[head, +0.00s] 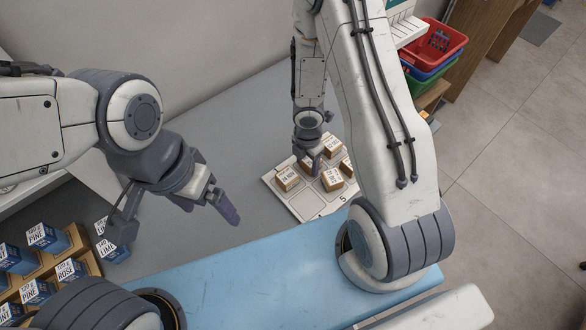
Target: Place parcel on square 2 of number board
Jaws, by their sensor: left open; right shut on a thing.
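The number board (312,206) is a pale tray of squares lying on the grey counter right of centre. A "5" shows at its near edge; I cannot read the number of square 2. Several small brown parcels with white printed labels are on it, such as one at the left (287,178) and one in the middle (332,179). My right gripper (311,158) points down over the board, shut on a parcel (304,163) that it partly hides. I cannot tell whether that parcel touches the board. My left gripper (172,217) is open and empty over the counter.
Blue-and-white labelled boxes (70,269) stand in a brown rack at the lower left, with one box (112,250) beside it. A blue mat (240,283) covers the near counter. Stacked red, blue and green baskets (440,48) stand at upper right. Grey counter is clear left of the board.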

